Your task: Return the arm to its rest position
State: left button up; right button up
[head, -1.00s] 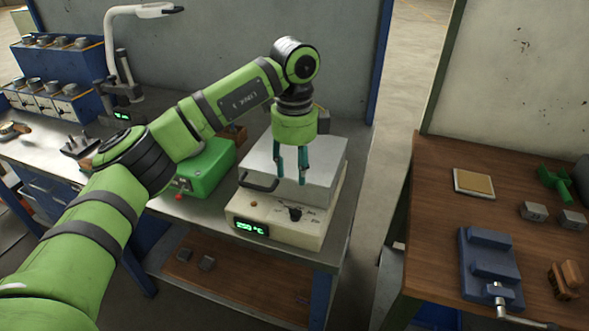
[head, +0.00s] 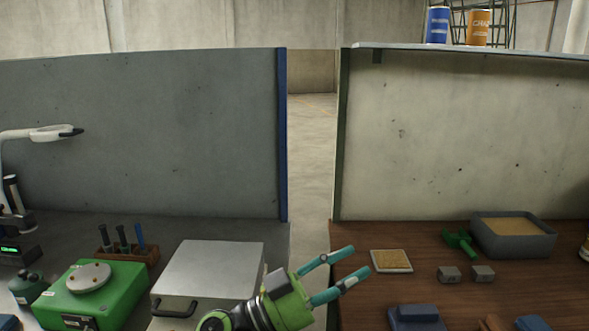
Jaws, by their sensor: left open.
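My left gripper (head: 338,272) shows at the lower middle of the head view. Its two teal fingers are spread apart and point to the right, with nothing between them. It is in front of the gap between the two benches, just right of the furnace (head: 208,268). The furnace is a box with a grey metal lid and a dark handle at its front left. Its lower front is cut off by the picture edge. My right gripper is not in view.
A green machine (head: 95,292) with a round plate and a wooden tool rack (head: 130,256) stand left of the furnace. On the right bench are a tan pad (head: 391,261), two small metal blocks (head: 465,274), a green tool (head: 460,242), a grey sand tray (head: 512,236) and a blue vise (head: 416,318).

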pick_arm(q)
jog(key=w+a+f+n+t+y, duration=0.3)
jog(key=a+n+t+y, duration=0.3)
jog(key=a+n+t, duration=0.15)
jog(key=w+a+f+n+t+y, duration=0.2)
jog(key=a+f+n+t+y, duration=0.1)
jog(key=a+n+t+y, duration=0.5)
jog(key=s+a+f+n+g+y, duration=0.2)
jog(key=a+f+n+g+y, duration=0.15)
jog(key=f, duration=0.35)
jog(key=s+a+f+n+g+y, duration=0.25)
jog(key=a+f+g+y, duration=0.2)
jog(key=f, duration=0.35)
jog(key=s+a+f+m+g, duration=0.1)
jog(key=s+f+g, duration=0.35)
jog(key=s, duration=0.35)
jog(key=s+a+f+g+h, duration=0.1)
jog(key=s+a+f+g, duration=0.15)
jog(key=s+f, duration=0.4)
jog(key=s+a+f+m+g, duration=0.1)
jog(key=s+f+g, duration=0.25)
jog(key=s, duration=0.65)
notch_tip(320, 180, down, 22)
jog(key=s+g, duration=0.1)
jog(key=s+a+f+g, duration=0.1)
jog(key=s+a+f, duration=0.1)
jog(key=s+f, duration=1.3)
jog(key=shift+s+a, duration=0.2)
jog(key=shift+s, duration=0.35)
